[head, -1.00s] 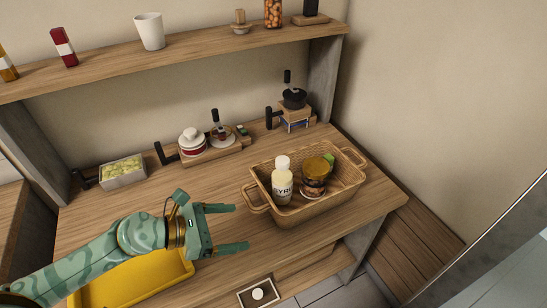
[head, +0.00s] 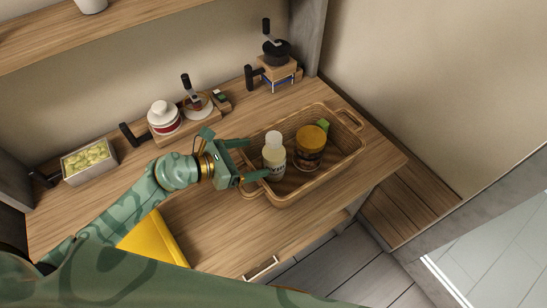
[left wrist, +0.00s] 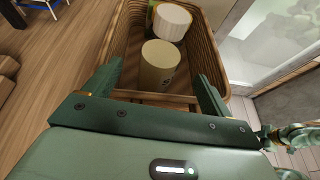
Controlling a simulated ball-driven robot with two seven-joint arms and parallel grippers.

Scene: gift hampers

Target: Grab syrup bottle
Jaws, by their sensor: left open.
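The syrup bottle (head: 273,158), cream-coloured with a white cap, stands upright in the left part of the wicker basket (head: 290,198). My left gripper (head: 243,160) is open at the basket's left end. Its fingers point at the bottle, one on the far side and one on the near side, and the bottle is at or just past their tips. In the left wrist view the bottle's top (left wrist: 158,62) shows between the open fingers, a little ahead. I cannot tell whether they touch it. My right gripper is not in view.
A jar with an amber lid (head: 311,142) stands in the basket just right of the bottle, with a green item behind it. A wooden tray with a white jar (head: 163,116) and a stand (head: 277,65) are at the back. A yellow tray (head: 155,240) lies left.

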